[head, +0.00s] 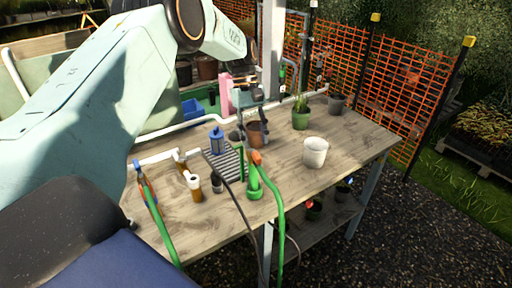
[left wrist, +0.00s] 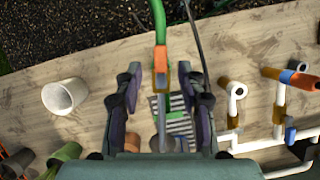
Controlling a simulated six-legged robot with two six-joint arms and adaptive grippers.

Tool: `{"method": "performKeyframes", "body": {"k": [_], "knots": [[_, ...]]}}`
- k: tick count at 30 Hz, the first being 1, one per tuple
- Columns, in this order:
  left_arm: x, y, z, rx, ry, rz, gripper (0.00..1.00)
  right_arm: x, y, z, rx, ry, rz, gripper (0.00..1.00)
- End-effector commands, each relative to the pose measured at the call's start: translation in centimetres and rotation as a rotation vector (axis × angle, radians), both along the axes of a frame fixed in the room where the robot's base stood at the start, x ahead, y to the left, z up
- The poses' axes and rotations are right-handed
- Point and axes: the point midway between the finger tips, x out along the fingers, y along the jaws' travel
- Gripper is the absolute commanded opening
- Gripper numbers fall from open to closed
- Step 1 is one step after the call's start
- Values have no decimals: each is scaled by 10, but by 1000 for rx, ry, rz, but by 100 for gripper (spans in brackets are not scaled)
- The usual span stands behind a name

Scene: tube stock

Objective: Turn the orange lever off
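An orange part (head: 255,157) sits on top of the green hose fitting (head: 254,188) near the table's front edge; I cannot tell whether it is the lever. In the left wrist view the orange part (left wrist: 161,58) shows at the hose end, between and beyond the fingertips. Another orange piece (left wrist: 285,76), beside a blue one, is on the pipework at the right there. My left gripper (head: 252,128) is above the table, behind the hose fitting, its fingers apart. In the left wrist view the left gripper (left wrist: 160,85) holds nothing. My right gripper is not seen.
A white pot (head: 315,152) and a green plant pot (head: 301,118) stand to the right. White pipe with brass fittings (head: 195,186) runs along the left. The table's right front is clear.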

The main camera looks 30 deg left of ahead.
Motion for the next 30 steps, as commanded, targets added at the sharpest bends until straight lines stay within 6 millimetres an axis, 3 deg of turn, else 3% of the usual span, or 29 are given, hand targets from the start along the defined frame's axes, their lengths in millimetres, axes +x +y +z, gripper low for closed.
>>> {"method": "performKeyframes", "body": {"k": [6,12,30], "knots": [[9,15,43,2,-5,1,40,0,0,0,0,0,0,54],[13,22,66,1,-2,0,40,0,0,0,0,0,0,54],[14,24,74,0,0,0,40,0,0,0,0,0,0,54]]}}
